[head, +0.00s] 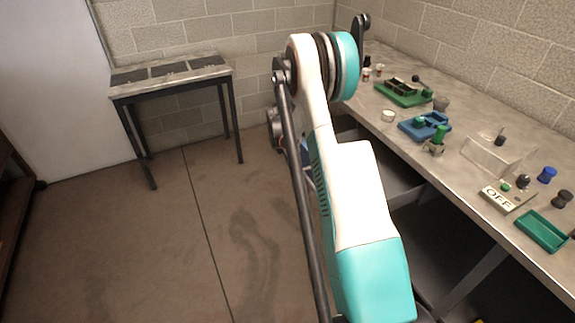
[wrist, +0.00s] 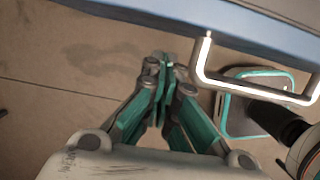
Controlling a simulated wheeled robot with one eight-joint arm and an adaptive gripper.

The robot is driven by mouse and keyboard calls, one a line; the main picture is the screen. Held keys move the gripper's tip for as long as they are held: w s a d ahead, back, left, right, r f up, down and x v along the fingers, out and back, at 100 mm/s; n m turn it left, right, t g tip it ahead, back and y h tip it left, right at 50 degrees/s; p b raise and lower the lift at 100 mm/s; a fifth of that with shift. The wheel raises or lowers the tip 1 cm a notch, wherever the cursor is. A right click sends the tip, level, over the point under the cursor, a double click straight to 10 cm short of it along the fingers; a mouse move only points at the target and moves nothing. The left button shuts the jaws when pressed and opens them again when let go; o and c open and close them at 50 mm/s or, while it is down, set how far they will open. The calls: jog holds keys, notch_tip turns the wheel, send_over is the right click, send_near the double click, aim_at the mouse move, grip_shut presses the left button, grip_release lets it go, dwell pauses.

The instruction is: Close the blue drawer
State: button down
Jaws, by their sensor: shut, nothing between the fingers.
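The blue drawer (wrist: 220,36) shows in the wrist view as a pale blue edge slanting across the top. Its metal bar handle (wrist: 202,60) hangs below that edge, with a bright highlight on it. My gripper (wrist: 166,62) is shut and empty. In that view its fingertips lie to the left of the handle and below the blue edge, apart from the handle; I cannot tell whether they touch the drawer. In the head view my arm hides the gripper and most of the drawer area under the bench.
A long workbench (head: 480,196) with several small items runs along the right wall. A grey drawer-like part (head: 395,185) sits under it. A small table (head: 172,84) stands at the back left. The floor (head: 120,240) at left is clear.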

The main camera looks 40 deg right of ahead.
jog(key=shift+s+d, duration=0.2)
jog(key=shift+d, duration=0.65)
jog(key=shift+d, duration=0.1)
jog(key=s+d, duration=0.2)
jog(key=d, duration=0.7)
jog(key=s+d, duration=0.2)
jog(key=d, duration=0.8)
jog(key=s+d, duration=0.2)
jog(key=d, duration=0.7)
jog(key=shift+s+d+r+b, duration=0.1)
jog(key=shift+s+d+b, duration=0.1)
jog(key=shift+s+b, duration=0.15)
jog(key=shift+s, duration=0.1)
